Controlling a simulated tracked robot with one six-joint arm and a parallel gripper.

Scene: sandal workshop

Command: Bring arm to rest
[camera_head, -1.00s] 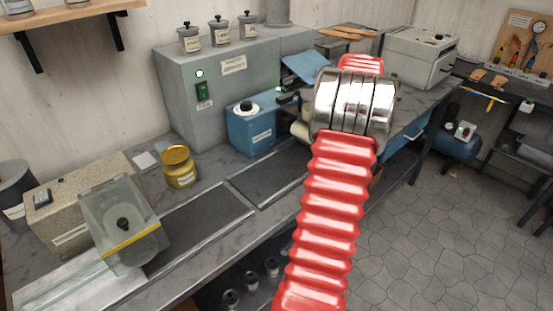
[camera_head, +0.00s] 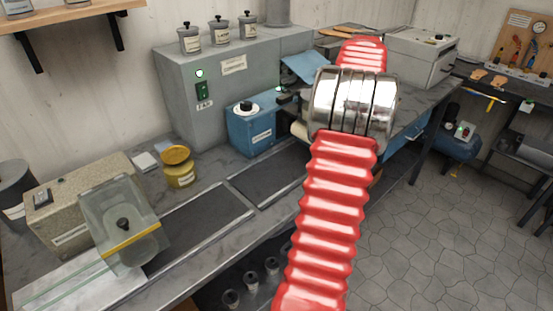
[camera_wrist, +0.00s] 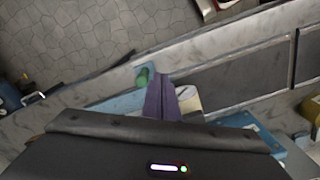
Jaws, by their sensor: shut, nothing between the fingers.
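My gripper (camera_wrist: 162,97) shows in the wrist view as two purple fingers lying together, shut and empty. It is over the bench side, with a light blue surface and a small green thing (camera_wrist: 143,77) seen beyond or beside it. In the head view my red ribbed arm with a shiny metal joint rises through the middle. It bends away at the top, and the gripper is hidden or too small to make out there.
A grey machine (camera_head: 190,75), a blue box (camera_head: 252,127) and a yellow jar (camera_head: 179,168) stand along the marble-look bench. A clear-covered device (camera_head: 122,215) is at the lower left. A light grey machine (camera_head: 423,55) is at the back right. Open tiled floor (camera_head: 440,230) lies to the right.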

